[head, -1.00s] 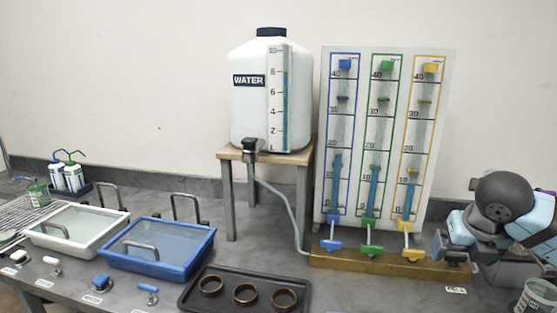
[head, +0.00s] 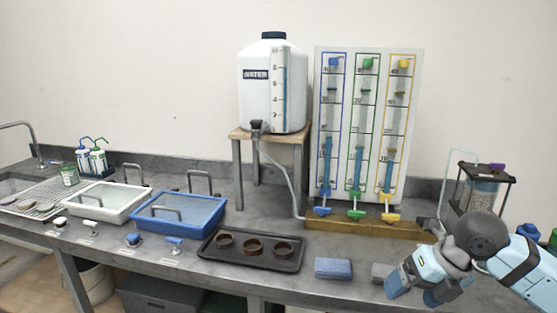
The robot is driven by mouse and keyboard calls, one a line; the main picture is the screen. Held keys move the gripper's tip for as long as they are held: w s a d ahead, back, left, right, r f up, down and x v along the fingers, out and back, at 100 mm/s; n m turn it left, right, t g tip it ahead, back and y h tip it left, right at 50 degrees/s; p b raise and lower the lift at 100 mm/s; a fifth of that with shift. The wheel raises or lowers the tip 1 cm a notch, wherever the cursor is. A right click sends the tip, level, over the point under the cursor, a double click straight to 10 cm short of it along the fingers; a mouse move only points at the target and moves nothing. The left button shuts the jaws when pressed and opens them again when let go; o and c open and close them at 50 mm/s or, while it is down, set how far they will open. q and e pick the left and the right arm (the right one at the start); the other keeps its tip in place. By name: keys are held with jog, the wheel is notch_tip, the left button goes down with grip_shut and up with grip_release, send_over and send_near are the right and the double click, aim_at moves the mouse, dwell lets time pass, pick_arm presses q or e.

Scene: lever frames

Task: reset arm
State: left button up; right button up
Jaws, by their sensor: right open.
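My right arm (head: 475,235) comes in from the right edge, in front of the bench's right part. My left gripper is not in view.
A water tank (head: 273,95) stands on a stand left of the panel. A dark tray (head: 250,262) with three rings, a blue sponge (head: 333,268), a blue basin (head: 180,238) and a white basin (head: 105,217) lie along the bench. A clear container (head: 484,190) stands behind my right arm.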

jog(key=s+a+m+t+y, duration=0.1)
jog(key=s+a+m+y, duration=0.5)
jog(key=a+y, duration=0.9)
jog(key=s+d+f+m+t+h, duration=0.1)
jog(key=d+f+m+t+h, duration=0.2)
jog(key=f+m+t+h, duration=0.6)
jog(key=d+f+m+t+h, duration=0.3)
jog(key=d+f+m+t, duration=0.15)
jog(key=m, duration=0.75)
jog(key=s+f+m+g+h, duration=0.5)
jog(key=s+f, duration=0.5)
jog(key=f, duration=0.5)
pick_arm(q)
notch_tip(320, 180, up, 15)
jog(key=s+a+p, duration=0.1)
jog(key=p, duration=1.9)
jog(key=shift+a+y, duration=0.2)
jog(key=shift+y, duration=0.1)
pick_arm(e)
notch_tip(320, 180, up, 14)
jog(key=s+d, duration=0.1)
jog(key=s, duration=0.1)
jog(key=shift+s+d+m+g+y, duration=0.2)
jog(key=shift+d+m+g+y, duration=0.1)
jog(key=shift+d+m+g, duration=0.15)
